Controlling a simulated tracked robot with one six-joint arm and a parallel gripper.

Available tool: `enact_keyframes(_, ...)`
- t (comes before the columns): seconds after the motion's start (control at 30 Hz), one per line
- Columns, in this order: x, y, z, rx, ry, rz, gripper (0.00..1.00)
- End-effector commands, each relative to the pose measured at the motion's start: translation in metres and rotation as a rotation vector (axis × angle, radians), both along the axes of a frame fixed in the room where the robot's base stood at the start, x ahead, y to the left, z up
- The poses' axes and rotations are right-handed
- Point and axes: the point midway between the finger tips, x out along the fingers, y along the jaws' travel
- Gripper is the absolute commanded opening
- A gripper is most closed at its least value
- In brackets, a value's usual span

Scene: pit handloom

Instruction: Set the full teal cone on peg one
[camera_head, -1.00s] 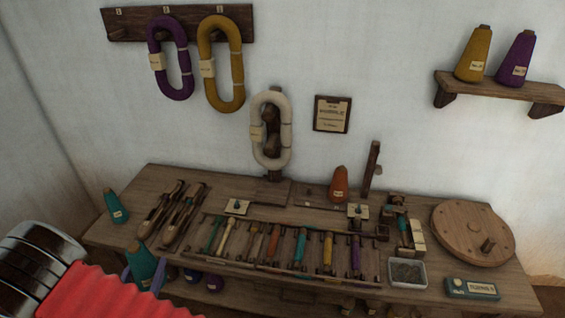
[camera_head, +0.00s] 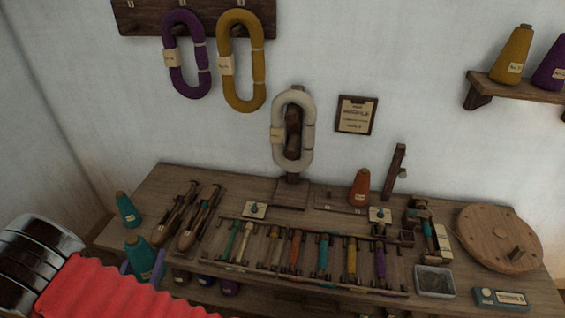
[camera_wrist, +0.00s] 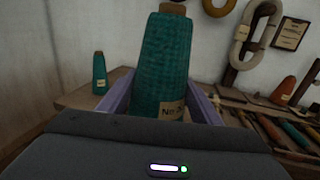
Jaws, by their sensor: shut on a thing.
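My gripper (camera_wrist: 160,92) is shut on a large teal cone (camera_wrist: 165,58), its lilac fingers on either side of the lower body. The cone is upright or nearly so, with a brown tip and a cream label partly cut off by my gripper. In the head view the held cone (camera_head: 139,255) is at the lower left, in front of the table's left end. A smaller-looking teal cone (camera_head: 128,210) stands at the table's left end; the wrist view also shows it (camera_wrist: 100,74). An orange cone (camera_head: 360,188) stands at the back on a low board (camera_head: 338,204); peg numbers there are unreadable.
The table (camera_head: 150,190) carries wooden shuttles (camera_head: 178,212), a rack of coloured bobbins (camera_head: 300,255), a metal tray (camera_head: 434,281) and a round wooden disc (camera_head: 499,237). Hanks hang on the wall rail (camera_head: 140,18). More cones sit on a wall shelf (camera_head: 525,86) and under the table.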

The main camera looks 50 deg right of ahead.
Motion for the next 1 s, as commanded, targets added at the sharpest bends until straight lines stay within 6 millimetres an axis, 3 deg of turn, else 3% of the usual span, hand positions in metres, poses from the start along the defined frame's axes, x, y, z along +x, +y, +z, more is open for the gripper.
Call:
enact_keyframes(0.57, 0.000, -0.021, 0.000, -0.001, -0.001, -0.043, 0.30)
enact_keyframes(0.77, -0.003, -0.068, -0.003, -0.002, 0.000, -0.132, 0.30)
enact_keyframes(1.0, -0.014, -0.148, -0.010, -0.001, 0.001, -0.282, 0.30)
